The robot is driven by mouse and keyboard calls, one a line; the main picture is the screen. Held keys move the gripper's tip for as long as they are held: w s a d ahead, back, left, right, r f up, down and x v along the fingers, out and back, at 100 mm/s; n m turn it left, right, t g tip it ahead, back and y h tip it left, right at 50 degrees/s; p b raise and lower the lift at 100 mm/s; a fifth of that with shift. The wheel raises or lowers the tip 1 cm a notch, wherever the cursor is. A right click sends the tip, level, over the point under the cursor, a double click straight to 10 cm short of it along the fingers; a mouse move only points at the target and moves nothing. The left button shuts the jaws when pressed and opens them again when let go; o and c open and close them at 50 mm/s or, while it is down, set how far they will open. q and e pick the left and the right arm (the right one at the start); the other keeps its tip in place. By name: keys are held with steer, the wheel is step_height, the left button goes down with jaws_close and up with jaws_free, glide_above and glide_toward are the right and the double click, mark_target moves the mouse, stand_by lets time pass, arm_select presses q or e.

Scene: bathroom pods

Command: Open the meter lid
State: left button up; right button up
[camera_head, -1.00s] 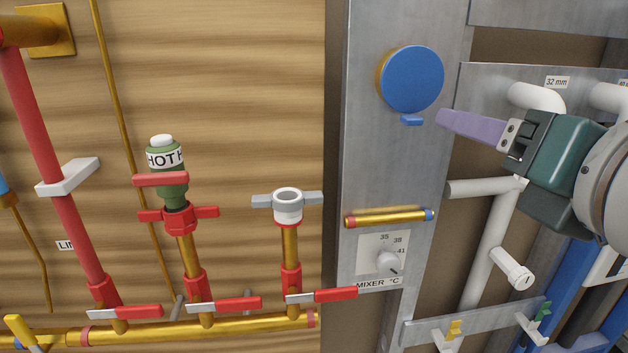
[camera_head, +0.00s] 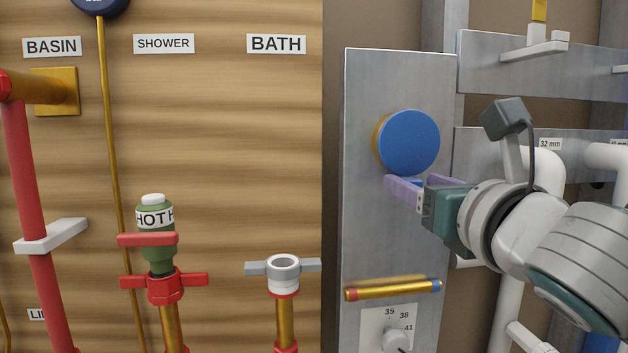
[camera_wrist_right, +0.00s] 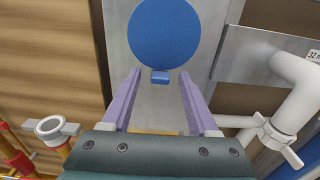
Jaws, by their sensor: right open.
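The meter lid is a round blue disc (camera_head: 409,142) on a brass-edged body, fixed to a grey metal panel (camera_head: 365,240). It is shut flat over the meter face. In the right wrist view the lid (camera_wrist_right: 164,33) shows at the top, with a small blue tab (camera_wrist_right: 160,77) at its lower edge. My right gripper (camera_head: 420,182) is open just below the lid, its purple fingers pointing up at the panel. In the wrist view the tab lies between the open fingers (camera_wrist_right: 158,85), near their tips, with gaps on both sides. My left gripper is not in view.
Below on the panel are a brass tube (camera_head: 393,290) and a mixer dial (camera_head: 396,340). White pipes (camera_head: 510,290) and a metal rail stand at right. The wooden wall at left carries a green HOT bottle-shaped fitting (camera_head: 155,230) and a grey-handled valve (camera_head: 283,268).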

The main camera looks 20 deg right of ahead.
steer(key=shift+w, duration=0.15)
steer(key=shift+c, duration=0.3)
jaws_close()
steer(key=shift+r, duration=0.1)
stand_by(1.0)
